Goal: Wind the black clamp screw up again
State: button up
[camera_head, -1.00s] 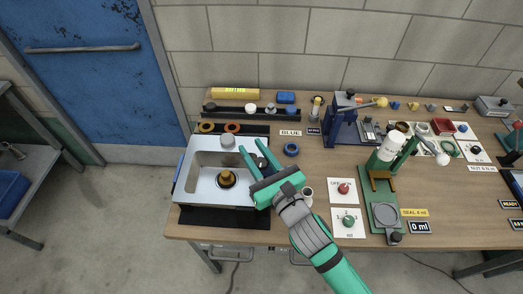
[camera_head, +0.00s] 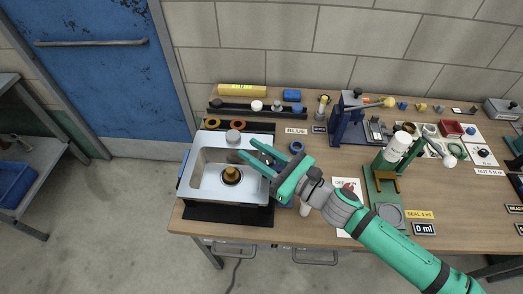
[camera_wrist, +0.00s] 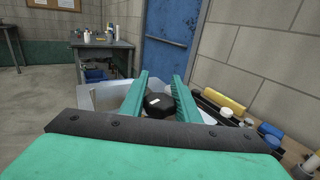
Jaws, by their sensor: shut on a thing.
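My gripper (camera_head: 249,150) is at the right rim of the steel sink (camera_head: 205,189), fingers pointing left across the basin. In the wrist view my gripper (camera_wrist: 160,78) has its two green fingers on either side of the black clamp screw's knob (camera_wrist: 158,104), with a small white mark on top, and is shut on it. The screw's shaft and lower end are hidden. In the head view the knob is mostly covered by my fingers. A brass fitting (camera_head: 231,174) stands in the sink's drain.
A grey knob (camera_head: 233,136) sits at the sink's back rim. A green press (camera_head: 390,160) stands further right.

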aim_at(273, 164)
jog(key=shift+f+g+y, duration=0.2)
jog(key=shift+g+y, duration=0.1)
jog(key=shift+g, duration=0.1)
jog(key=o, duration=1)
jog(key=shift+o, duration=0.3)
jog(key=shift+n, duration=0.3)
jog(key=shift+r, duration=0.1)
jog(key=v, duration=1.1)
jog(key=shift+a, duration=0.1)
